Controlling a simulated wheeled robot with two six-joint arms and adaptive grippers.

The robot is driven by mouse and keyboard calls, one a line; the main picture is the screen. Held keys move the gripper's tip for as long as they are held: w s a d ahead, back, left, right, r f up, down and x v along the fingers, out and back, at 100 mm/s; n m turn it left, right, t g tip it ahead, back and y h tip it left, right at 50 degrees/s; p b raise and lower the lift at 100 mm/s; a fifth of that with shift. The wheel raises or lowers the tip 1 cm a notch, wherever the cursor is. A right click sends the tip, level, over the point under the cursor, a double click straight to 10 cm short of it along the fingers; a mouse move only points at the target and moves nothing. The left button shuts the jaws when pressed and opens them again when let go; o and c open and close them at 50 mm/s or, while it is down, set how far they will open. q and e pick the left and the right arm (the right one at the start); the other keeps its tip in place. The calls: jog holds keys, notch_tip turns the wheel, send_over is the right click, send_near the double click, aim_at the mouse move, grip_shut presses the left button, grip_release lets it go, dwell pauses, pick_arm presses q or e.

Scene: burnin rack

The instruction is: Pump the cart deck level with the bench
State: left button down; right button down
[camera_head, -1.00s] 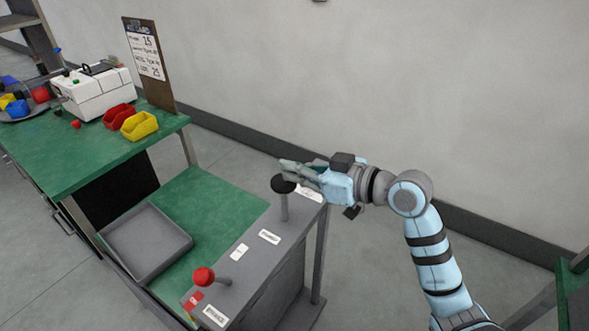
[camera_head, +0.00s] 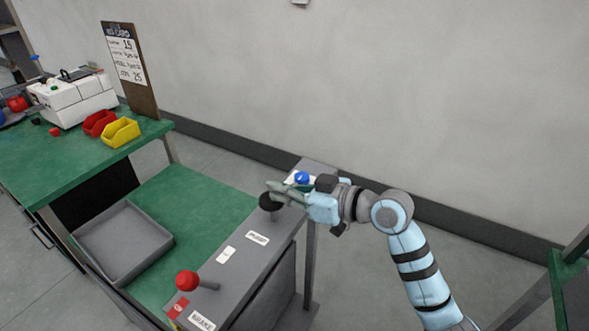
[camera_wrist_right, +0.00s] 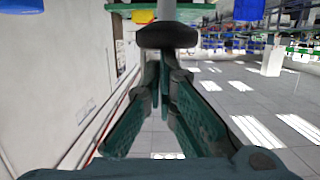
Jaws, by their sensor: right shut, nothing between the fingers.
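The cart deck (camera_head: 205,190) is a green surface with a grey tray (camera_head: 78,236) on it, and it sits lower than the green bench top (camera_head: 60,160). A grey control panel runs along the cart's right side. A black pump knob (camera_head: 268,203) stands on a short stem there; it also shows in the right wrist view (camera_wrist_right: 167,36), which looks upside down. My right gripper (camera_head: 279,191) is shut and empty, its fingertips over the top of the black knob. Whether they touch it is hard to tell. My left gripper is not in view.
A red knob (camera_head: 187,280) on a lever stands at the panel's near end, by a brake label. A blue knob (camera_head: 302,178) is behind my right gripper. Red (camera_head: 99,123) and yellow (camera_head: 120,132) bins, a white machine (camera_head: 75,100) and a notice board (camera_head: 132,65) stand on the bench.

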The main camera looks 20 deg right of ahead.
jog(key=s+d+r+p, duration=0.3)
jog(key=s+d+r, duration=0.3)
jog(key=s, duration=0.1)
jog(key=shift+s, duration=0.35)
jog(key=shift+w, duration=0.1)
jog(key=shift+d, duration=0.1)
dwell(0.6)
dwell(0.5)
notch_tip(320, 180, up, 7)
jog(key=p, duration=0.7)
jog(key=shift+w+a, duration=0.15)
jog(key=shift+a, duration=0.05)
